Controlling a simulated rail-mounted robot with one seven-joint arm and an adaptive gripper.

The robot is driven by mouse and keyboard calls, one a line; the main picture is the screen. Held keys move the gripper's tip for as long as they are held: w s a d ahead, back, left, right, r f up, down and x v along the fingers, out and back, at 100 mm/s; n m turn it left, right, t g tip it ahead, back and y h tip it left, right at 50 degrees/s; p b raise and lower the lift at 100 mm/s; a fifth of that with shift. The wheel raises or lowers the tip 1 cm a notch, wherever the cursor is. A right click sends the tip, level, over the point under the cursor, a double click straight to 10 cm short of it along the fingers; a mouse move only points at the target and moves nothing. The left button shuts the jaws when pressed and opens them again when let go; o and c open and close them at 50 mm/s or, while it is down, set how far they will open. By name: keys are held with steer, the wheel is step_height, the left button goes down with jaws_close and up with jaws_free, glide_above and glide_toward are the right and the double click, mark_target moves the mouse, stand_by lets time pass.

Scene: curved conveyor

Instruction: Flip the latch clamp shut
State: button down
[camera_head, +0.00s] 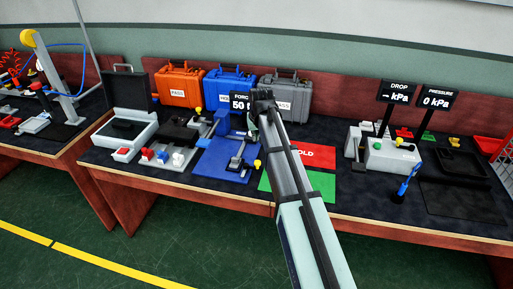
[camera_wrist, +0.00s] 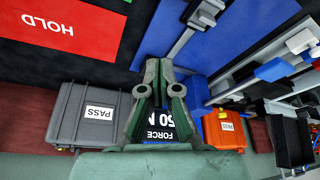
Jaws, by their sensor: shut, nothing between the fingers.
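The likely latch clamp is a grey metal mechanism (camera_head: 237,161) on a blue plate (camera_head: 212,166), with a yellow knob (camera_head: 257,163) at its right end. Its lever position is too small to read in the head view. The wrist view, turned upside down, shows grey bars (camera_wrist: 188,42) over blue, beside my fingers. My gripper (camera_head: 262,94) is shut and empty, above the back of the bench beside the force display. Its fingertips (camera_wrist: 159,62) are together in the wrist view. My arm hides part of the bench right of the clamp.
The force display (camera_head: 239,103) stands behind the clamp, in front of the cases. Orange (camera_head: 180,84), blue (camera_head: 228,83) and grey (camera_head: 296,97) cases stand at the back. A red HOLD mat (camera_head: 313,157) and green mat (camera_head: 318,185) lie flat to the right.

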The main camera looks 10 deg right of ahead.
mark_target(251, 168)
steer(key=p+x, duration=0.2)
steer(key=x, duration=0.7)
steer(key=shift+w+f, duration=0.1)
steer(key=s, duration=0.2)
steer(key=s+p, duration=0.1)
steer(key=shift+s+d+f, duration=0.1)
steer(key=shift+s+f, duration=0.1)
steer(key=shift+f, duration=0.05)
steer(key=shift+s+f, duration=0.15)
steer(key=shift+s, duration=0.2)
steer(key=shift+d, duration=0.25)
